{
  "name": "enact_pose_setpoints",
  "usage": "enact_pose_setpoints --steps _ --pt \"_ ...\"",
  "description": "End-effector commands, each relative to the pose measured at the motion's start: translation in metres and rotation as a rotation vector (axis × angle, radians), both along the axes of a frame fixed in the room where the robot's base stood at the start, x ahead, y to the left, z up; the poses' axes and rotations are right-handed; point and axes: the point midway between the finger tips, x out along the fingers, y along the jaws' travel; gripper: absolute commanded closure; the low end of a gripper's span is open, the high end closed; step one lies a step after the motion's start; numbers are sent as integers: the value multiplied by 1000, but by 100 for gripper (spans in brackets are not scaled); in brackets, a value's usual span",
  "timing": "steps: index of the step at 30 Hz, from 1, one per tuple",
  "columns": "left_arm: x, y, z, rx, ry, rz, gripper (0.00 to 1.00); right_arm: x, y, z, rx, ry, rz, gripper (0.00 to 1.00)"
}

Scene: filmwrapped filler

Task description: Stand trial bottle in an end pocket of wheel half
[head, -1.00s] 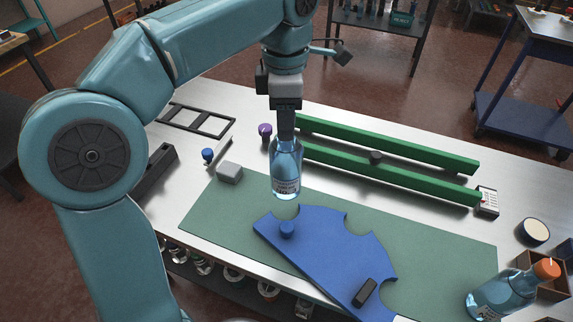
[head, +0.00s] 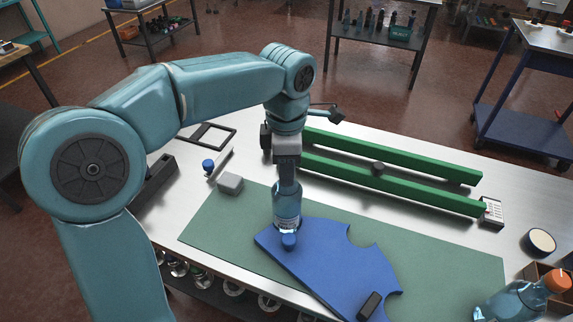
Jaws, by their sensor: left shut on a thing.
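The trial bottle (head: 287,206), clear blue with a pale label, is upright at the upper left end of the blue wheel half (head: 330,262). My left gripper (head: 287,172) points down and is shut on the bottle's top. The bottle's base is partly hidden by the blue knob (head: 289,241) on the wheel half, so I cannot tell whether it touches the mat or sits fully in the end pocket. The wheel half lies flat on the green mat (head: 225,225), with open scalloped pockets along its far edge. My right gripper is not in view.
Two green rails (head: 400,183) lie behind the mat. A grey block (head: 230,183) and a blue-knobbed part (head: 208,165) are at left. A dark block (head: 369,305) sits on the wheel half.

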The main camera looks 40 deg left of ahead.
Motion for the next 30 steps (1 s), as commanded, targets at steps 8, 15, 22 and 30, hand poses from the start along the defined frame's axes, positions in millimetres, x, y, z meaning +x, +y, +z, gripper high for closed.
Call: enact_pose_setpoints --steps 8,15,22,30 --pt "0 0 -2 1 1 0 40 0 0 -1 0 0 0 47" --pt "0 0 6 1 -1 0 40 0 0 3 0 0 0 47" --pt "1 0 54 1 -4 -1 40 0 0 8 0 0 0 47" --pt "1 0 108 0 -2 0 40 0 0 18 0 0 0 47"
